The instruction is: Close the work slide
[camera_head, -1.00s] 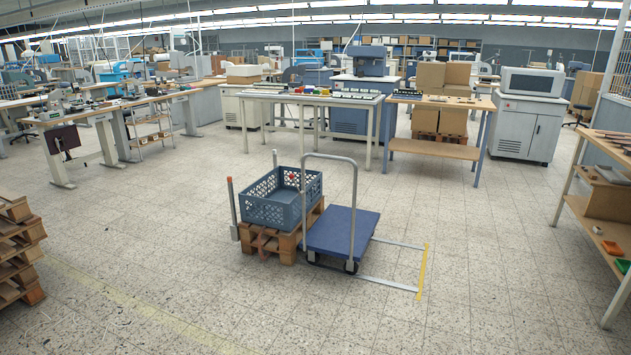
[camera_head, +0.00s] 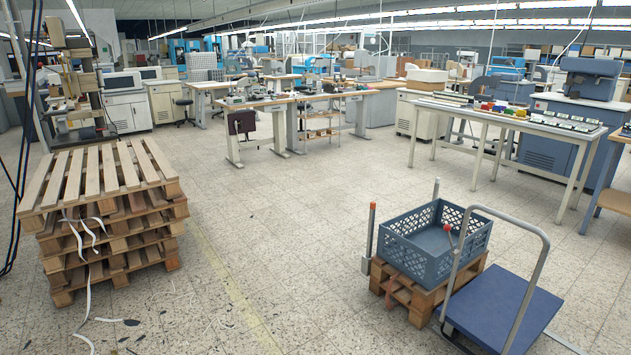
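I cannot make out a work slide for certain. A tall machine (camera_head: 75,85) that may be the stamping press stands at the far left, behind a stack of pallets. Its lower part is partly hidden by the stack, and its details are too small to tell whether a slide is out or in. Neither of my grippers shows in the head view.
The pallet stack (camera_head: 106,205) stands at left, with loose strips (camera_head: 88,305) on the floor by it. A blue crate (camera_head: 415,250) sits on a low pallet at right, beside a blue trolley (camera_head: 500,310). Workbenches (camera_head: 285,101) stand behind. The middle floor is clear.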

